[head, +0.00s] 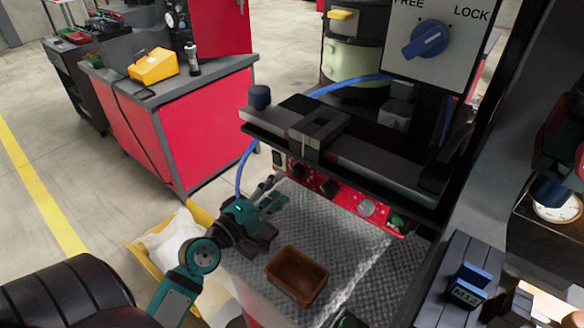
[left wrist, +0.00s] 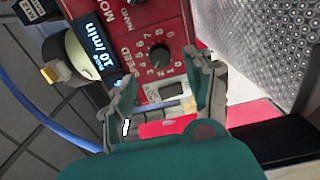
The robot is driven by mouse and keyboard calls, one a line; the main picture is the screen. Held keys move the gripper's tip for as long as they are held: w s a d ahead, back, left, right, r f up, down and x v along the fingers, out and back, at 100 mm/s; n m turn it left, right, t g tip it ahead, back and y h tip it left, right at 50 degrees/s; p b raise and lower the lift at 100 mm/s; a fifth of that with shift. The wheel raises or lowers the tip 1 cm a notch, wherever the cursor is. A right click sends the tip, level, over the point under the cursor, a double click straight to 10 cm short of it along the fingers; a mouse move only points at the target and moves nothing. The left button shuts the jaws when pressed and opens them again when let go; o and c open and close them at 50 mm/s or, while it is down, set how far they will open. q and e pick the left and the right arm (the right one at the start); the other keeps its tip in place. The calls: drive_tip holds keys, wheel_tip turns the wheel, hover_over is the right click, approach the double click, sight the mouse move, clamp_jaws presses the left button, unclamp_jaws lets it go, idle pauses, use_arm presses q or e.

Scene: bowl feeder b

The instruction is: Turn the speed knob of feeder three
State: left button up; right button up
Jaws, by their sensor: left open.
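The speed knob (left wrist: 160,56) is a small dark round knob on a red panel, with SPEED and a number scale printed around it. In the head view it seems to be the leftmost black knob (head: 297,170) on the feeder's red front panel. My left gripper (head: 278,194) is open and empty, just in front of that panel's left end. In the left wrist view its fingers (left wrist: 160,78) stand apart on either side, with the knob beyond and between them, apparently untouched. Which feeder number this is cannot be read. My right gripper is not in view.
A blue hose (head: 243,165) runs close to my left gripper. A brown bin (head: 297,276) stands on the checkered metal plate (head: 350,245).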

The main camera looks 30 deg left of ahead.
sight(295, 174)
use_arm(q)
drive_tip(key=w, duration=0.4)
drive_tip(key=shift+w+d+p, duration=0.2)
drive_tip(key=shift+w+p, duration=0.15)
drive_tip(key=shift+p, duration=0.05)
drive_tip(key=shift+w+d, duration=0.1)
drive_tip(key=shift+w, duration=0.6)
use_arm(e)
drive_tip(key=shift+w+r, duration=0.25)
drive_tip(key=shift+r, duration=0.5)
use_arm(q)
drive_tip(key=shift+c, duration=0.3)
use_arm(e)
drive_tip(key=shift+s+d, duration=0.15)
use_arm(q)
clamp_jaws()
drive_tip(key=shift+m, duration=0.3)
